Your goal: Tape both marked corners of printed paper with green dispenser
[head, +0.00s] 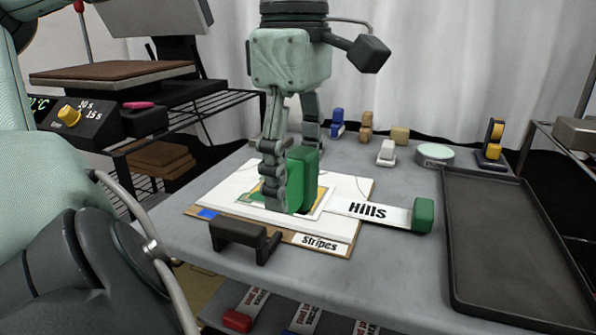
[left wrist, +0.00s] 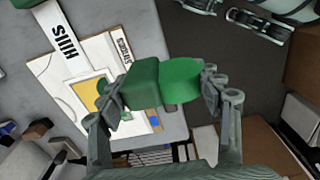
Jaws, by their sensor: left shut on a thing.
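My left gripper (head: 288,172) is shut on the green dispenser (head: 304,178), which it holds upright over the printed paper (head: 258,205). In the left wrist view the dispenser (left wrist: 182,82) sits between the fingers of my left gripper (left wrist: 160,90), a block with a rounded part beside it. The paper lies on a brown board and carries a yellow and green print, partly hidden by the dispenser. A blue mark (head: 207,213) shows at the near left corner; it also shows in the left wrist view (left wrist: 153,122). I cannot tell whether the dispenser touches the paper. My right gripper is not in view.
A white "Hills" strip (head: 367,211) with a green end block (head: 423,215) lies right of the paper. A dark tray (head: 510,240) fills the right. Small blocks stand behind.

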